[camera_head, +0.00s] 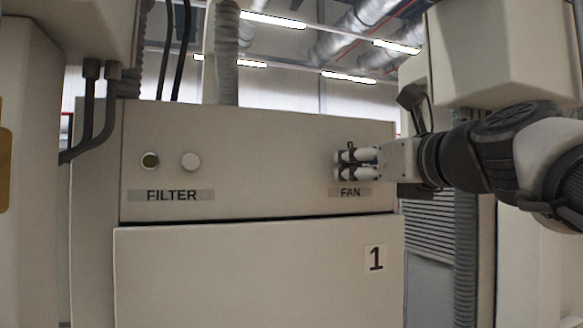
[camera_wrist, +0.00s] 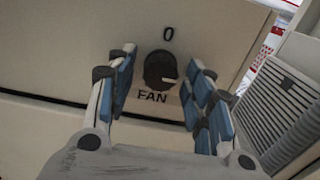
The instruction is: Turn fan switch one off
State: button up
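The fan switch is a round black knob (camera_wrist: 160,70) on the pale panel in the wrist view, with "0" above it and "FAN" below. A white mark on the knob points to the right, not up at the "0". My gripper (camera_wrist: 158,78) is open, with its blue-padded fingers on either side of the knob and gaps left between. In the head view my gripper (camera_head: 345,163) is at the panel just above the "FAN" label (camera_head: 350,192), and it hides the knob there.
The cabinet (camera_head: 260,270) bears a "1" plate (camera_head: 375,259). A grey louvred unit (camera_wrist: 287,105) stands right of the panel.

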jog(key=c, duration=0.9)
jog(key=shift+c, duration=0.2)
jog(key=shift+n, duration=0.3)
jog(key=n+b, duration=0.1)
jog(key=n, duration=0.3)
jog(key=shift+d, duration=0.1)
jog(key=n+b, duration=0.1)
jog(key=n, duration=0.4)
jog(key=shift+w, duration=0.1)
jog(key=n+b, duration=0.2)
jog(key=n, duration=0.2)
jog(key=shift+r+n+b, duration=0.15)
jog(key=shift+n+b, duration=0.4)
jog(key=shift+n, duration=1.55)
